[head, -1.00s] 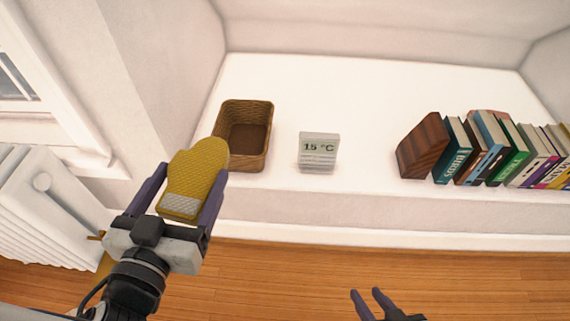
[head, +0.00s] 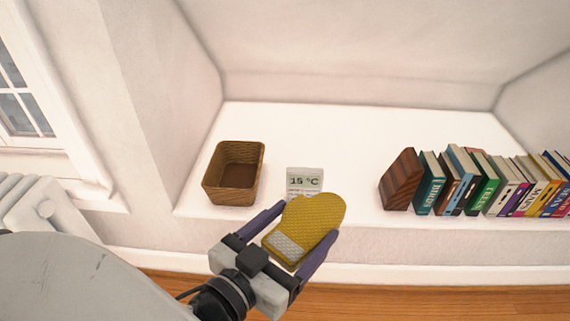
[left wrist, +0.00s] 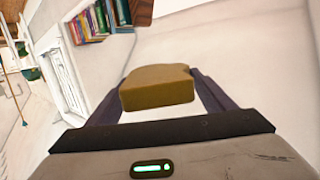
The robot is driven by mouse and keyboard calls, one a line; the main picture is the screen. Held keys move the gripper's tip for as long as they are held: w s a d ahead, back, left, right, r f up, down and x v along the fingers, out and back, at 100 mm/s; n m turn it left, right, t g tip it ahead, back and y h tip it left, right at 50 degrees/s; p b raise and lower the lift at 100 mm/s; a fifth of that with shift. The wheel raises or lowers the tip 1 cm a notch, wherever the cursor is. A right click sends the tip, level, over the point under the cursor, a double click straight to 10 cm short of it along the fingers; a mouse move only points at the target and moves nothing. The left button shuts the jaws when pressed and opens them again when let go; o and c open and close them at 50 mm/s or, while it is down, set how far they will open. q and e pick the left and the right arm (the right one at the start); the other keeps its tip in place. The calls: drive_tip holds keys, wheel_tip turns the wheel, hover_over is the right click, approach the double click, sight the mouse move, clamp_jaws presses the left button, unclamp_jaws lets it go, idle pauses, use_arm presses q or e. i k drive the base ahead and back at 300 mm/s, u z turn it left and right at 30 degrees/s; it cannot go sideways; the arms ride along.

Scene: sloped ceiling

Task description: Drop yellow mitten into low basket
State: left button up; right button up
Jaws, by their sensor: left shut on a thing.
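The yellow mitten (head: 310,220), with a pale grey cuff, is held between the two fingers of my left gripper (head: 285,236) in the head view. The mitten also shows between the fingers in the left wrist view (left wrist: 157,88). The low basket (head: 258,165), brown and woven, stands on the white ledge to the upper left of the mitten. The part of its inside that shows looks empty. My left gripper is shut on the mitten, in front of the ledge and to the right of the basket. My right gripper is out of view.
A dark wooden block (head: 400,180) and a row of books (head: 485,184) stand at the right. The ledge behind the display is clear.

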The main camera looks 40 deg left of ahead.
sight(233, 180)
drive_tip(key=z, duration=0.15)
drive_tip(key=i, duration=0.8)
drive_tip(key=u, duration=0.8)
drive_tip(key=i, duration=0.55)
drive_tip(key=u, duration=0.6)
